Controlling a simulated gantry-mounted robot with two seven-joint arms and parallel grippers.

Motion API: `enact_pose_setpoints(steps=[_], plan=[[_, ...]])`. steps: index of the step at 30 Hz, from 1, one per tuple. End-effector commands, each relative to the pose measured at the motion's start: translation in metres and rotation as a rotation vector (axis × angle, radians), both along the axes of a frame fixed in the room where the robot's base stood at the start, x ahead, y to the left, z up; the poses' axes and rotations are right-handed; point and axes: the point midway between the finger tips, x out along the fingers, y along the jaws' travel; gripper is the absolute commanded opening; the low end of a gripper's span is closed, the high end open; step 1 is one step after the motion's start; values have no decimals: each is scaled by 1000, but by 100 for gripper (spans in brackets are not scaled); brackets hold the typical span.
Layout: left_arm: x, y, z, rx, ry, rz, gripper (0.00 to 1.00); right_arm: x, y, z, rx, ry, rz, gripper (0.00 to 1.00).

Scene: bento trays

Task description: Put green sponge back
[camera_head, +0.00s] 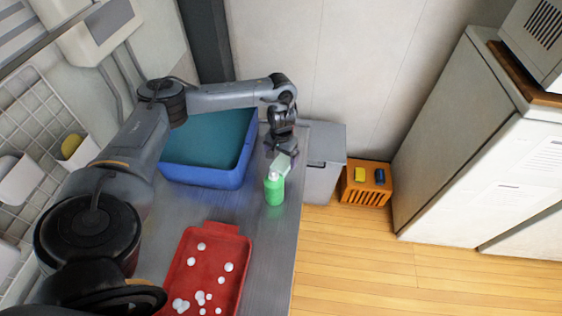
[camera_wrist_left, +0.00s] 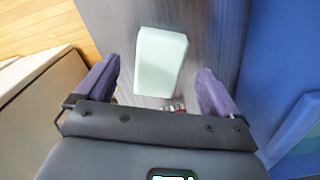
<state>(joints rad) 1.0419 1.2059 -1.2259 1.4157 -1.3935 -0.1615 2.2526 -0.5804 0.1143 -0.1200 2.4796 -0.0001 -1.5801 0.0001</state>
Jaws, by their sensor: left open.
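The green sponge is a pale green block (camera_head: 282,163) at the right edge of the metal counter, just behind the green bottle (camera_head: 274,190) in the head view. My left gripper (camera_head: 284,148) is directly above and behind the sponge, pointing down. In the left wrist view the sponge (camera_wrist_left: 161,60) lies in front of and between the two spread purple fingers of the left gripper (camera_wrist_left: 158,80), with a gap on each side. The gripper is open and holds nothing. My right gripper is out of view.
A blue basin (camera_head: 203,178) stands left of the sponge. A red tray (camera_head: 185,265) with several white pieces lies in front. Wall baskets (camera_head: 22,180) hang at left, one with a yellow item (camera_head: 71,145). An orange crate (camera_head: 366,195) stands off the counter's right edge.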

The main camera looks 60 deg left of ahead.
Motion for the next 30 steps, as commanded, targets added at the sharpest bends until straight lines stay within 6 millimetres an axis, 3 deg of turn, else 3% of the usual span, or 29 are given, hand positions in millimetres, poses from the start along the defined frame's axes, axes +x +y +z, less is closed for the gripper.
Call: enact_pose_setpoints(steps=[4,9,15,19,23,26,27,30], plan=[[1,0,36,1,-3,0,95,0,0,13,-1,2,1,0],[1,0,62,1,-3,0,95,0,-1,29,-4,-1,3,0],[2,-4,74,1,-5,-15,95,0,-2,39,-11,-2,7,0],[13,-29,61,1,-34,-128,95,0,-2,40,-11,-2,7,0],[32,-93,31,-6,-118,-379,95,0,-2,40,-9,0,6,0],[43,-171,4,-27,-230,-623,95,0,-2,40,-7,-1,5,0],[45,-206,-4,-36,-289,-714,95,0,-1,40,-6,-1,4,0],[41,-293,-13,-56,-448,-901,95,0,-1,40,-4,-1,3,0]])
